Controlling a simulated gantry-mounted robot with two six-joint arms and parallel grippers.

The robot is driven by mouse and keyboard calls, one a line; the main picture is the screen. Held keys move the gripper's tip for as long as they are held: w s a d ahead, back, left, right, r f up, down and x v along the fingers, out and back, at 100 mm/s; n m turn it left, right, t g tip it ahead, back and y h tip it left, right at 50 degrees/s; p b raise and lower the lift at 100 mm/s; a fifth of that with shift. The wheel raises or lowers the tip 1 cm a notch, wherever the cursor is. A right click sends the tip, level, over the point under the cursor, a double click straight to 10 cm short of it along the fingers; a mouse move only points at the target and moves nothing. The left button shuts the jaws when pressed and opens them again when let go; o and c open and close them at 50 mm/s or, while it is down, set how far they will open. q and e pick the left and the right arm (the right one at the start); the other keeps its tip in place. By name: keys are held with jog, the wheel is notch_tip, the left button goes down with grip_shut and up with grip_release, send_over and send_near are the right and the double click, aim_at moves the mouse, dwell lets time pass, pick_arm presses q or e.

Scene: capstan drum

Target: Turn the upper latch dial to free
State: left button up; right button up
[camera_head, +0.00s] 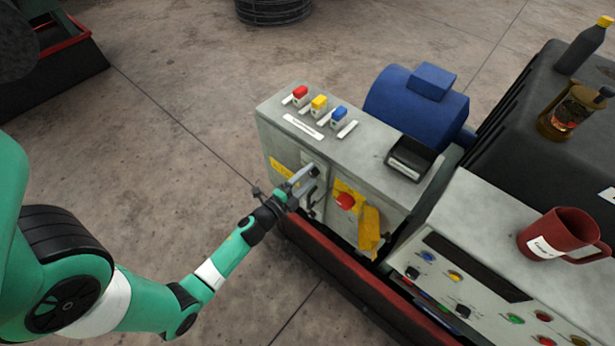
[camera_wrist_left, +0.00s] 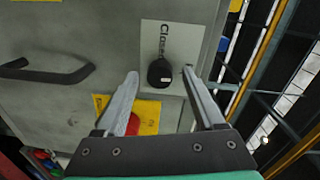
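A black latch dial (camera_wrist_left: 160,72) sits on a pale plate (camera_wrist_left: 178,38) on the grey cabinet's front in the left wrist view. The plate reads "Closed" above the dial. In the head view the dial is hidden by my gripper. My left gripper (camera_head: 300,178) is at the cabinet front there. In the left wrist view its two fingers (camera_wrist_left: 160,74) are spread, one on each side of the dial, with gaps on both sides. I cannot tell whether the tips reach the dial's depth. My right gripper is not in view.
The cabinet (camera_head: 285,118) has red, yellow and blue switches on top. A red button (camera_head: 345,201) and a yellow part (camera_head: 369,232) stick out right of my gripper. A black handle (camera_wrist_left: 48,73) is left of the dial in the wrist view. Floor left of the cabinet is clear.

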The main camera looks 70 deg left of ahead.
pick_arm(q)
jog(key=p+v, duration=0.1)
jog(key=v, duration=1)
jog(key=shift+s+d, duration=0.2)
jog(key=shift+s, duration=0.05)
jog(key=shift+r, duration=0.1)
